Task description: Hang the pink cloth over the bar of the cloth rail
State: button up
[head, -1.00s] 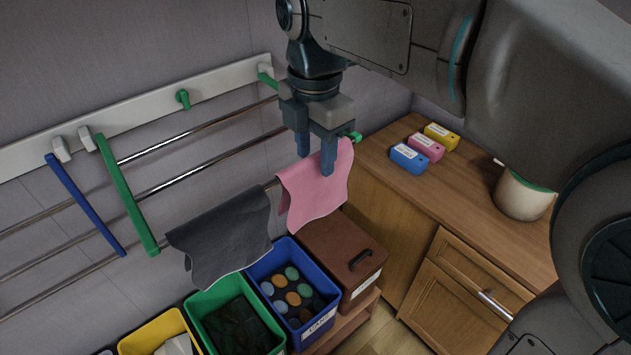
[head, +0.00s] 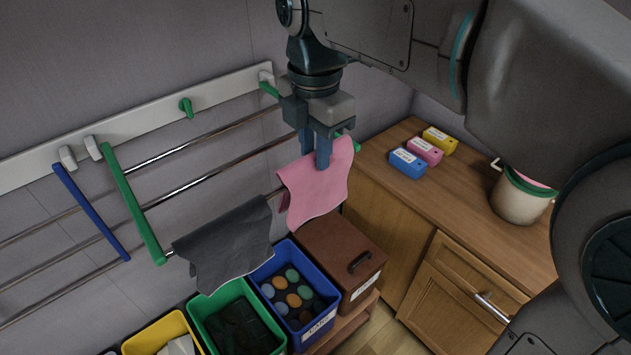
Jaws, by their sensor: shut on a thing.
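The pink cloth (head: 318,190) hangs at the right end of the cloth rail's front bar (head: 276,192), with a darker pink layer showing behind its left edge. The bar runs up to the cloth and is hidden behind it, so I cannot tell fully how the cloth sits on it. My gripper (head: 315,158) points down from above and is shut on the cloth's upper part. A dark grey cloth (head: 226,243) hangs over the same bar, just left of the pink one, with a small gap between them.
Green (head: 132,205) and blue (head: 91,212) rail arms stick out at left. Below stand a blue bin (head: 323,325), a green bin (head: 208,305), a yellow bin (head: 150,330) and a brown box (head: 335,245). A wooden counter (head: 450,195) at right holds small coloured blocks and a pot (head: 518,203).

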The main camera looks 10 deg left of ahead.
notch_tip(320, 180, up, 12)
jog(key=p, duration=0.8)
jog(key=shift+r, duration=0.2)
dwell(0.6)
